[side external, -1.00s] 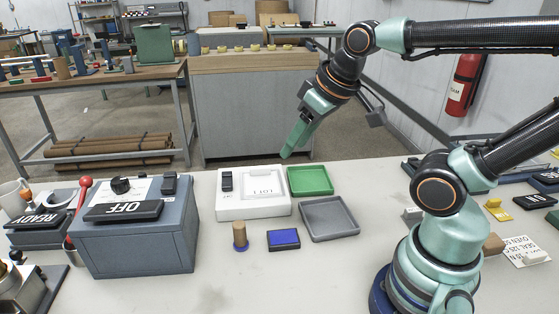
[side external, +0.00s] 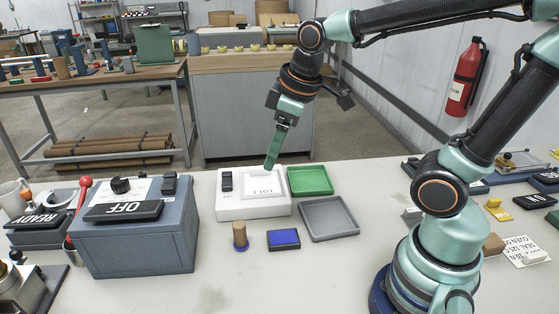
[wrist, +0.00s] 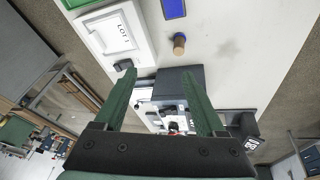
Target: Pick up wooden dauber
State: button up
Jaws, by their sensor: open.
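The wooden dauber (side external: 240,233) is a short tan cylinder with a blue bottom, standing upright on the white table in front of the white LOT 1 box. It also shows in the wrist view (wrist: 179,42), beyond the fingertips. My gripper (side external: 271,166) is up in the air, appearing over the back of the LOT 1 box (side external: 253,209) in the side view, well apart from the dauber. In the wrist view my gripper (wrist: 160,75) has two green fingers spread wide with nothing between them.
A blue pad (side external: 284,239) lies just right of the dauber. A grey tray (side external: 329,235) and a green tray (side external: 310,181) lie further right. A large grey machine marked OFF (side external: 145,243) stands to the left. The table in front of the dauber is clear.

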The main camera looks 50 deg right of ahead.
jog(key=w+a+f+n+g, duration=0.2)
jog(key=w+a+f+n, duration=0.15)
jog(key=n, duration=0.25)
jog(key=n+g, duration=0.2)
jog(key=n, duration=0.3)
send_near(239, 224)
jog(key=shift+w+a+f, duration=0.2)
jog(key=shift+a, duration=0.25)
jog(key=shift+n, duration=0.3)
notch_tip(239, 224, down, 7)
jog(key=f, duration=0.4)
jog(key=shift+s+d, duration=0.25)
jog(key=shift+d, duration=0.05)
jog(key=shift+f, duration=0.6)
grip_shut()
